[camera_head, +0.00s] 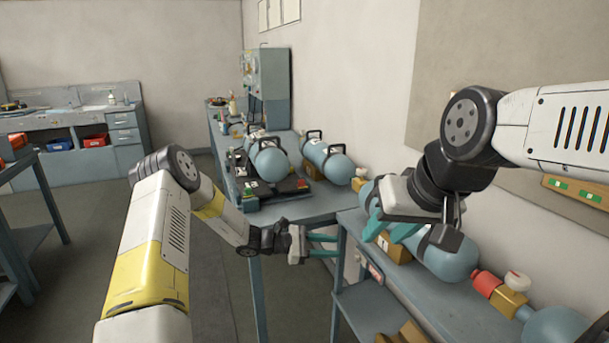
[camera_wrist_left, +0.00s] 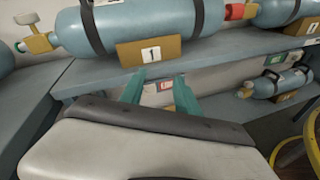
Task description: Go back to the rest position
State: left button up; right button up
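My left gripper (camera_head: 323,246) is in the middle of the head view, in front of the bench edge. Its teal fingers are apart with nothing between them; the left wrist view also shows them (camera_wrist_left: 160,94) spread below a shelf edge. My right gripper (camera_head: 390,230) hangs over the right shelf, its teal fingers pointing down and apart, with no object seen between them. A blue cylinder (camera_head: 448,258) lies on that shelf behind and beside it, partly hidden by the gripper. Whether they touch cannot be told.
In the left wrist view, a blue cylinder (camera_wrist_left: 135,30) lies above a block marked 1 (camera_wrist_left: 149,53). Two more cylinders (camera_head: 268,160) (camera_head: 328,160) lie on the back bench (camera_head: 300,208). A dark table (camera_head: 42,218) stands at left. Floor between is clear.

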pick_arm(q)
jog(key=s+a+r+m+g+y, duration=0.1)
jog(key=s+a+r+m+y, duration=0.35)
jog(key=s+r, duration=0.35)
jog(key=s+a+r+m+y, duration=0.35)
jog(key=s+r+m, duration=0.3)
jog(key=r, duration=0.45)
jog(key=s+a+r+m+t+y, duration=0.2)
jog(key=s+a+r+y, duration=0.1)
jog(key=s+a, duration=0.4)
jog(key=s+a+r+m+t+y, duration=0.2)
jog(key=s+a+r, duration=0.3)
jog(key=s+a, duration=0.3)
jog(key=shift+s+a+m+t+y, duration=0.15)
jog(key=shift+s+m+t+y, duration=0.25)
jog(key=shift+s+m+t, duration=0.35)
jog(key=shift+s+r, duration=0.1)
